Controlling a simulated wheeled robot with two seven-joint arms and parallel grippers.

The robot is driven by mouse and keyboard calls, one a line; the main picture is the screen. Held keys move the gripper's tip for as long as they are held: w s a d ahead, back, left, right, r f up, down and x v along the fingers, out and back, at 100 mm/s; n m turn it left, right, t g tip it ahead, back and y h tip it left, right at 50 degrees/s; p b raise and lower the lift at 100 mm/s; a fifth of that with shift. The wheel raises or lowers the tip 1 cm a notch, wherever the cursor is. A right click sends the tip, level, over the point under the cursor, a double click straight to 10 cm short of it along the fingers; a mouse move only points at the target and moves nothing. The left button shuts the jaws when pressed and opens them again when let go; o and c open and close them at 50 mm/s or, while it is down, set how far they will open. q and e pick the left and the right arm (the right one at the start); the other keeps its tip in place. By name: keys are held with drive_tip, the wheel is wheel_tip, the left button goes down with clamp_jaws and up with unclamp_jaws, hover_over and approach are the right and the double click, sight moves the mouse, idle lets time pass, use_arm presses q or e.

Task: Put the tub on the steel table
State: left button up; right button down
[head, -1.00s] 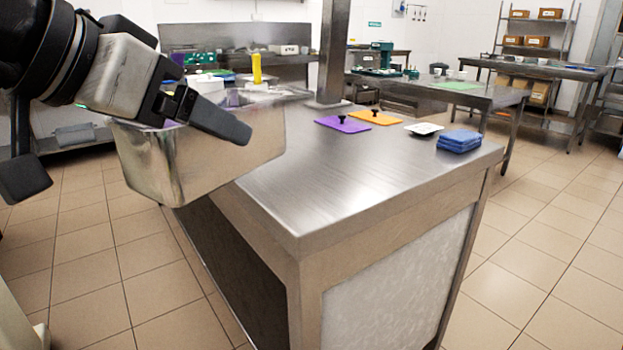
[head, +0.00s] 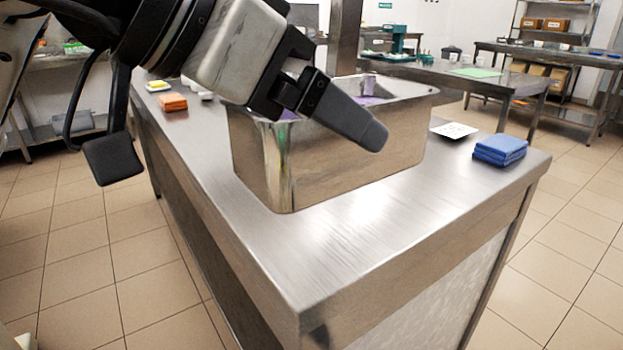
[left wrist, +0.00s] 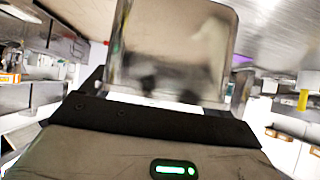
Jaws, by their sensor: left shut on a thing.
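The tub (head: 340,160) is a deep, shiny steel container with a wide rim. In the head view it is upright above the near part of the steel table (head: 370,235). Its base is at or very close to the table top; I cannot tell whether it touches. My left gripper (head: 345,115) is shut on the tub's wall near the rim, with one dark finger across the outer side. The tub (left wrist: 170,45) also fills the upper middle of the left wrist view. My right gripper is not in view.
A blue cloth stack (head: 500,150) and a white card-like item (head: 453,130) lie right of the tub. An orange stack (head: 172,102) lies at the table's left edge. A steel post (head: 345,40) stands behind the tub. The table's near corner is clear.

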use_arm(q)
drive_tip(key=w+f, duration=0.7)
drive_tip(key=w+a+f+b, duration=0.1)
drive_tip(key=w+f, duration=0.3)
drive_tip(key=shift+w+f, duration=0.25)
drive_tip(key=shift+f, duration=0.15)
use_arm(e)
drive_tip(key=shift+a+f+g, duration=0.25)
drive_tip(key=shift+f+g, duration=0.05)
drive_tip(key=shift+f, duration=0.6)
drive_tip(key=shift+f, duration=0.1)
